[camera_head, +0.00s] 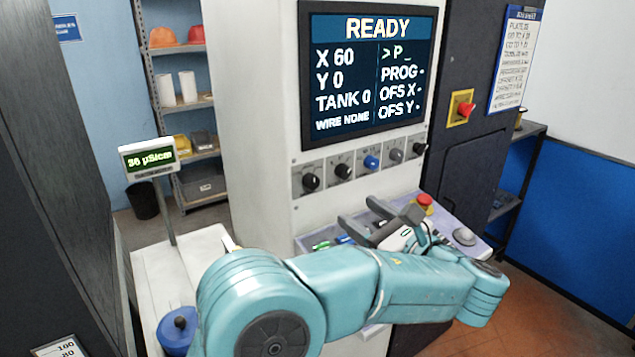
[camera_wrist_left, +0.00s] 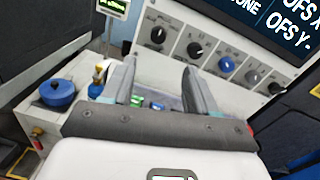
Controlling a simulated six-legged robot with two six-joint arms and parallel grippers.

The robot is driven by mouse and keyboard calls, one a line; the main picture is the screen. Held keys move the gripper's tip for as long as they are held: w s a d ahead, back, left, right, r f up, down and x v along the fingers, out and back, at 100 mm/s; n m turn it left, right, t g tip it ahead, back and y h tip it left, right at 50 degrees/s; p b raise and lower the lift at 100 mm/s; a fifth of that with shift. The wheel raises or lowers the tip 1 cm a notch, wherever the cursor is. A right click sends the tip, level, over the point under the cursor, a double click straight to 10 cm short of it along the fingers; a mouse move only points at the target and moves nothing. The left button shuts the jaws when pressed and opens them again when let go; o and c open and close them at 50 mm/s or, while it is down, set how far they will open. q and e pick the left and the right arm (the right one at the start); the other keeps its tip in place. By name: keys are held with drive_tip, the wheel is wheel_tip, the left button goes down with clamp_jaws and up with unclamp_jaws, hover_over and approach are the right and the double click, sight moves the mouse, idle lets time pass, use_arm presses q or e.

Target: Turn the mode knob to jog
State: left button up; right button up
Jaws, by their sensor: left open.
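A row of several rotary knobs sits on the white machine front under the screen: a black knob (camera_head: 311,182), a second black knob (camera_head: 343,171), a blue knob (camera_head: 371,162), a grey knob (camera_head: 396,155) and a black knob at the right end (camera_head: 419,148). Their labels are too small to read, so I cannot tell which is the mode knob. My left gripper (camera_head: 356,211) is open and empty, below the row and apart from it. In the left wrist view the fingers (camera_wrist_left: 158,70) point up toward the row, with the blue knob (camera_wrist_left: 226,64) right of them.
The screen (camera_head: 368,68) reads READY. A sloped panel (camera_head: 312,240) below the knobs carries green and blue buttons, a red button (camera_head: 424,200) and a grey dome (camera_head: 464,236). A red emergency knob (camera_head: 465,110) is at right. A conductivity display (camera_head: 149,157) stands left.

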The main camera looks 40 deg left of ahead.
sight(315, 185)
use_arm(q)
drive_tip(key=p+x, duration=0.2)
drive_tip(key=x, duration=1.1)
drive_tip(key=shift+s+a+f+p, duration=0.1)
drive_tip(key=shift+a+f+p, duration=0.05)
drive_tip(key=shift+a+p, duration=0.2)
drive_tip(key=shift+d, duration=0.25)
drive_tip(key=shift+a, duration=0.2)
drive_tip(key=c, duration=1.1)
